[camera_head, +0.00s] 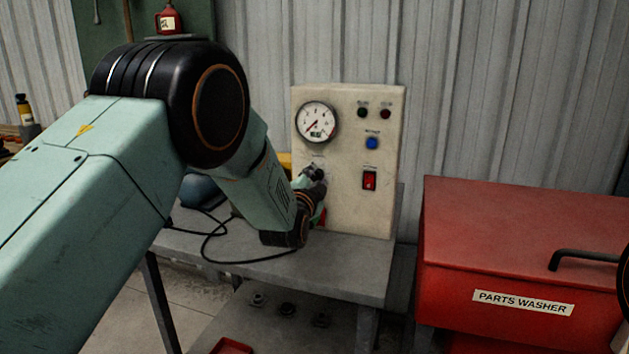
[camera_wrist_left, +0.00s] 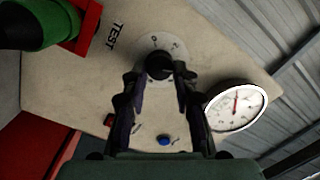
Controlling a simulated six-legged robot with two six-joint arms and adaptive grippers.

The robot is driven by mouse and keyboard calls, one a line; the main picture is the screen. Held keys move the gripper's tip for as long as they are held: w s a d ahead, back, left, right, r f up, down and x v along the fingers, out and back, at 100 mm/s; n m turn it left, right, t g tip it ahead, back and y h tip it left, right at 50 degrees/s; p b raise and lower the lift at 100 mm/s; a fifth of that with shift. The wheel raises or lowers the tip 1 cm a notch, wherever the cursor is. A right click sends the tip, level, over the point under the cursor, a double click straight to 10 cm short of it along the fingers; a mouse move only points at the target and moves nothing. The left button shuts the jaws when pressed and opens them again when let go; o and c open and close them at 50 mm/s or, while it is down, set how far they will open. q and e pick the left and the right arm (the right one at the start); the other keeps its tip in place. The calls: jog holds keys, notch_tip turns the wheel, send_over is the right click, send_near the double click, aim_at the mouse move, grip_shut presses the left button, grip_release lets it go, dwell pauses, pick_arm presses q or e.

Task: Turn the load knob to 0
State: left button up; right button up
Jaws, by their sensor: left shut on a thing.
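The load knob (camera_wrist_left: 159,64) is a small black knob on a pale round dial plate on the cream test panel (camera_head: 345,215). In the wrist view the fingers of my left gripper (camera_wrist_left: 158,76) are on either side of the knob, shut on it. Marks on the dial plate (camera_wrist_left: 178,48) show past the fingers, but I cannot tell where the knob points. In the head view my left gripper (camera_head: 316,176) is at the panel below the gauge and hides most of the knob. My right gripper is not in view.
The panel carries a round gauge (camera_head: 316,122), a blue button (camera_head: 372,143) and a red rocker switch (camera_head: 369,180). It stands on a grey bench (camera_head: 345,267) with a black cable. A red parts washer (camera_head: 520,255) stands to the right. A green cylinder (camera_wrist_left: 35,22) is near the gripper.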

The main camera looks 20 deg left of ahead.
pick_arm(q)
grip_shut()
jog(key=shift+n, duration=0.4)
jog(key=n+p, duration=0.2)
jog(key=n, duration=0.1)
jog(key=shift+a+r+n, duration=0.1)
jog(key=shift+n, duration=0.3)
jog(key=n+g+p, duration=0.1)
jog(key=n+p, duration=0.1)
jog(key=n, duration=0.3)
jog(key=shift+a+n+h+p, duration=0.1)
jog(key=shift+n+h+p, duration=0.25)
jog(key=shift+n+h, duration=0.05)
jog(key=n+p, duration=0.1)
jog(key=n, duration=0.4)
jog(key=shift+s+a+n+h, duration=0.1)
jog(key=shift+n+h, duration=0.3)
jog(key=shift+f+n+h+p, duration=0.15)
jog(key=shift+n+p, duration=0.2)
jog(key=shift+n, duration=0.85)
jog(key=shift+f+n+h+p, duration=0.15)
jog(key=shift+n+p, duration=0.15)
jog(key=shift+n, duration=0.9)
